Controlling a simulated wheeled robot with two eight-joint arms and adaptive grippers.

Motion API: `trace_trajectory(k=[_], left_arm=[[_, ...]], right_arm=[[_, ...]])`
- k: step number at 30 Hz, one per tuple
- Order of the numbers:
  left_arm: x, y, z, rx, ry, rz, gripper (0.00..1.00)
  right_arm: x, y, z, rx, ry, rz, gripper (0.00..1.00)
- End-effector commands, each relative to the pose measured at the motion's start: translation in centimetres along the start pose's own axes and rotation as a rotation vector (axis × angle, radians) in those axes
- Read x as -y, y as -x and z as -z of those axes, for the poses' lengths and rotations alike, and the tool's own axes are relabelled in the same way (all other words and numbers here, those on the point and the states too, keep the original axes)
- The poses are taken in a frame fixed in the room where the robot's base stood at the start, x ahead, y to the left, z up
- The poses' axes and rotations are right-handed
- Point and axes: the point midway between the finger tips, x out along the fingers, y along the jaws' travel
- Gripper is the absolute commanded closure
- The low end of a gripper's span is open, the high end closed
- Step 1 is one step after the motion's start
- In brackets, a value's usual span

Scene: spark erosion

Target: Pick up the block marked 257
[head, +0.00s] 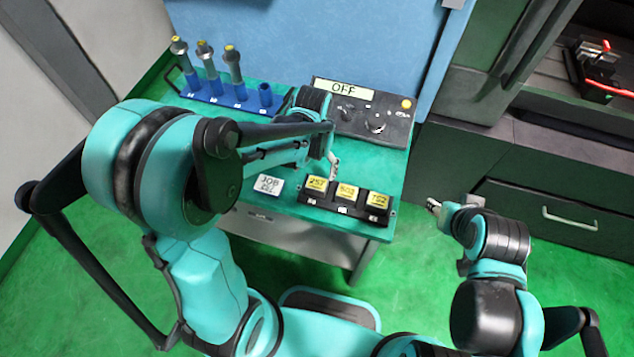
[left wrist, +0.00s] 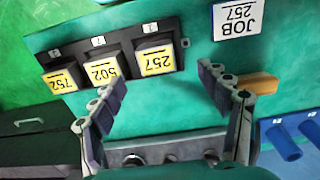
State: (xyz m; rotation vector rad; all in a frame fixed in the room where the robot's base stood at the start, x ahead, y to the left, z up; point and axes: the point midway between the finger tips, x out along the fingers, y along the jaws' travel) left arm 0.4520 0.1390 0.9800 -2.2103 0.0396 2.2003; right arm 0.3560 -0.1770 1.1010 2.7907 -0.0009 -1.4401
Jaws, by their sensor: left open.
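The block marked 257 (head: 317,184) has a yellow top and sits in the left slot of a black holder (head: 334,207) on the green bench. In the left wrist view the 257 block (left wrist: 156,62) appears upside down, beyond and between the fingertips. My left gripper (left wrist: 160,78) is open and empty, with its fingers apart. In the head view my left gripper (head: 332,165) is just behind the 257 block; the arm hides part of it. My right gripper (head: 434,207) is off the bench at the right; its jaws are too small to read.
Blocks 502 (head: 346,191) and 752 (head: 377,200) share the holder. A white JOB 257 card (head: 269,184) lies left of it. Behind stand a control box reading OFF (head: 345,88) and a blue rack (head: 225,95) with several tools. The floor right of the bench is clear.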

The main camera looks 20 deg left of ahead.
Motion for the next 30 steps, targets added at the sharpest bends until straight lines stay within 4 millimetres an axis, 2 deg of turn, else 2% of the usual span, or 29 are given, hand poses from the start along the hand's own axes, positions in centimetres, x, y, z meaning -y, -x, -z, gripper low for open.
trace_trajectory(k=[16, 20, 26, 30], left_arm=[[-0.5, -7.3, 0.5, 0.008, 0.000, 0.001, 0.24], [-0.5, -8.0, 0.5, 0.007, 0.000, 0.001, 0.24], [-0.5, -8.0, 0.5, 0.007, 0.000, 0.001, 0.24], [-0.5, -8.0, 0.5, 0.007, 0.000, 0.001, 0.58]], right_arm=[[0.0, -2.1, -1.6, 0.000, 0.000, 0.000, 0.60], [0.0, -2.3, -1.6, 0.000, 0.000, 0.000, 0.60], [0.0, -2.2, -1.6, 0.000, 0.000, 0.000, 0.60], [0.0, -2.2, -1.6, 0.000, 0.000, 0.000, 0.60]])
